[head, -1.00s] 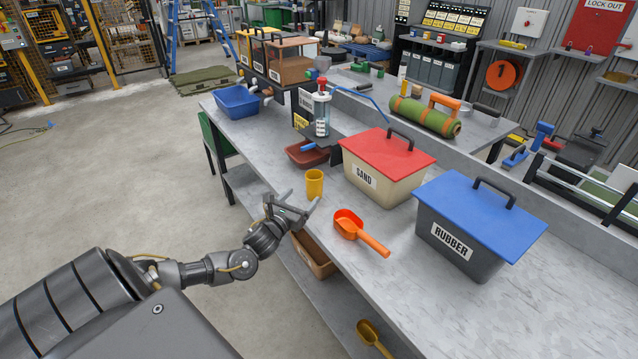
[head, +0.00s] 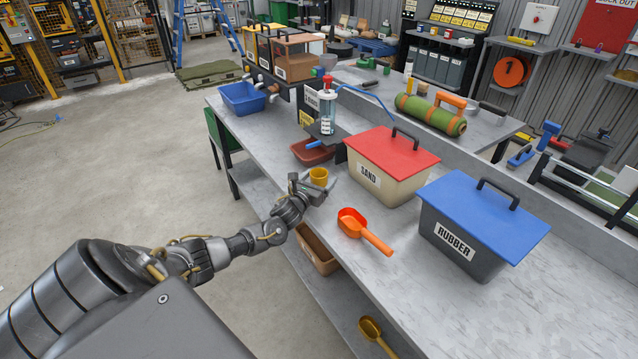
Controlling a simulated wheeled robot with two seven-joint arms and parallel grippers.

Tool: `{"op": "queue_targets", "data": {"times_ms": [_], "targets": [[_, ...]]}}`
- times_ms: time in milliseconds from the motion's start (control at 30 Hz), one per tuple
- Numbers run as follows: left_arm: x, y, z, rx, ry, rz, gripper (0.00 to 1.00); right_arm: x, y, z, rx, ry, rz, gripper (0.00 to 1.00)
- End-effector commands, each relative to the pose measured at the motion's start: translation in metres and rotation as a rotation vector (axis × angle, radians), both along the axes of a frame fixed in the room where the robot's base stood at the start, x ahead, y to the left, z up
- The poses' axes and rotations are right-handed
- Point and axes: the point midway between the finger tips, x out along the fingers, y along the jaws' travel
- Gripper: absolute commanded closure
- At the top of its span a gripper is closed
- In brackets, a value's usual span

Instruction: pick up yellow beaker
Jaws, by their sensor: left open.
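The yellow beaker (head: 318,177) stands upright on the grey workbench, left of the sand box. My left gripper (head: 314,188) is open at the beaker, on its near side. Its fingers hide the beaker's lower part, and I cannot tell whether they touch it. My right gripper does not show.
An orange scoop (head: 362,230) lies right of my gripper. The red-lidded sand box (head: 385,185) and blue-lidded rubber box (head: 470,235) stand to the right. A brown-red tray (head: 310,152) and clear dispenser (head: 327,112) are behind the beaker. The workbench (head: 430,300) is bare in front.

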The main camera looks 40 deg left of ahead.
Motion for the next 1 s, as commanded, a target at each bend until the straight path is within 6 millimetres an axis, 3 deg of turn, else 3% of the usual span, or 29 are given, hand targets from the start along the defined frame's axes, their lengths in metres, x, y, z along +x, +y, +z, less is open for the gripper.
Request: {"op": "queue_targets", "data": {"times_ms": [267, 633, 1000], "targets": [[0.0020, 0.0004, -0.0008, 0.001, 0.002, 0.000, 0.24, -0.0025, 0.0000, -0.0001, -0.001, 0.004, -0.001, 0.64], [0.0017, 0.0005, -0.0005, 0.001, 0.001, 0.000, 0.72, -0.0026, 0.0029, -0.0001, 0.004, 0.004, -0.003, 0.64], [0.0021, 0.0009, 0.0069, 0.001, -0.002, -0.001, 0.73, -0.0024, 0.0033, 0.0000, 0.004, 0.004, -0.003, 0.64]]}}
